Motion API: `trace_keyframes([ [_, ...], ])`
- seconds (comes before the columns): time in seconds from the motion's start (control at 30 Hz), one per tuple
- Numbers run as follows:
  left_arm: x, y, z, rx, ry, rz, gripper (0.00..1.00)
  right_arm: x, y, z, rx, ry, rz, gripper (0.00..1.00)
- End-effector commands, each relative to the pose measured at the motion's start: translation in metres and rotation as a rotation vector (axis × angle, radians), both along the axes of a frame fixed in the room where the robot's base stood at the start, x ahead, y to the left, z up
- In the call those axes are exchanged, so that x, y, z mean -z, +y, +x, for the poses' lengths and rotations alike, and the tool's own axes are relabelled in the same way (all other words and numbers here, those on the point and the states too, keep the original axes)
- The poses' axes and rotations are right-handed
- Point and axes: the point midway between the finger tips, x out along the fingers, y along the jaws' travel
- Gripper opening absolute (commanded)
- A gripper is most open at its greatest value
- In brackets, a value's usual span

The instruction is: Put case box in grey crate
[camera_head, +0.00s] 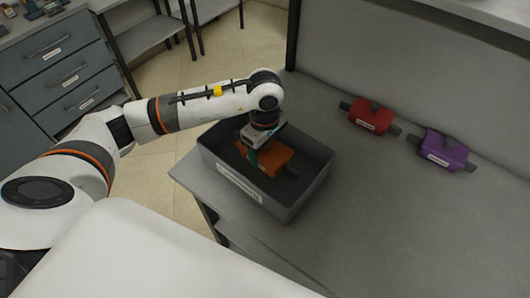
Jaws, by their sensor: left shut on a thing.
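An orange case box (268,160) with a dark handle end is inside the grey crate (318,185), between its walls. My left gripper (252,156) reaches down over the crate from above and is shut on the orange box. The gripper and wrist hide part of the box's left and upper side. I cannot tell whether the box touches the crate floor. The crate stands at the near left edge of the grey table and has a white label on its front wall. My right gripper is not in view.
A red case box (371,116) and a purple case box (444,151) lie on the table (400,220) to the right of the crate, near the back panel. The front right of the table is clear. A drawer cabinet (62,75) stands at the far left.

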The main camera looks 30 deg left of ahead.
Motion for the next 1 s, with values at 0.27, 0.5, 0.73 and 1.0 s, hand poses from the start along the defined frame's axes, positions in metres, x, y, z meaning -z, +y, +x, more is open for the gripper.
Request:
trace_keyframes([
  [0.27, 0.032, 0.000, -0.001, 0.000, 0.001, 0.001, 0.45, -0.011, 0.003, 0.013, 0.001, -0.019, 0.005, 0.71],
  [0.5, 0.034, 0.000, 0.000, 0.000, -0.001, 0.001, 0.45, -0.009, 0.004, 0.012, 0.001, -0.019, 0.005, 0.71],
  [0.73, 0.036, 0.000, 0.000, 0.000, 0.001, 0.001, 0.88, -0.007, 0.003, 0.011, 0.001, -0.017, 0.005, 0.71],
  [1.0, 0.035, 0.000, 0.000, 0.000, 0.001, 0.001, 0.90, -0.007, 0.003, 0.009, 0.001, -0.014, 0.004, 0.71],
])
